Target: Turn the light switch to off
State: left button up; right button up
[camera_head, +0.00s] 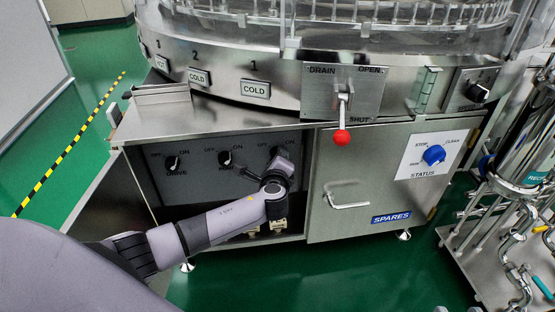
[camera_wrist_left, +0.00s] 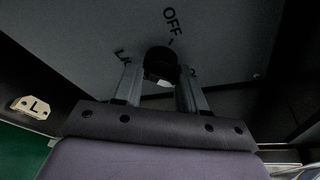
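In the head view, a dark panel (camera_head: 203,181) under the washer carries a row of black rotary switches with OFF and ON marks. The left switch (camera_head: 172,163) and middle switch (camera_head: 225,158) are clear of the arm. My left gripper (camera_head: 281,157) is at the rightmost switch, whose name is hidden by the arm. In the left wrist view, that black knob (camera_wrist_left: 159,62) sits between the two separated fingers, with OFF (camera_wrist_left: 172,20) beyond it. Whether the fingers touch the knob is unclear. Its pointer direction is hard to read. My right gripper is out of view.
Right of the panel are the SPARES door (camera_head: 365,180) with its handle, and a blue STATUS knob (camera_head: 434,155). A red-knobbed drain lever (camera_head: 342,125) hangs above. A steel pipe cart (camera_head: 470,245) stands at right. Green floor is clear in front.

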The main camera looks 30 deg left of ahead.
pick_arm(q)
jog(key=n+t, duration=0.1)
jog(key=n, duration=0.4)
jog(key=n+t+y, duration=0.1)
jog(key=n, duration=0.5)
jog(key=f+n+t, duration=0.1)
jog(key=n+t, duration=0.1)
jog(key=n, duration=0.3)
jog(key=shift+s+n+y, duration=0.1)
jog(key=shift+n+y, duration=0.2)
jog(key=shift+n, duration=0.4)
dwell(0.4)
jog(key=o, duration=1.1)
jog(key=shift+c, duration=0.2)
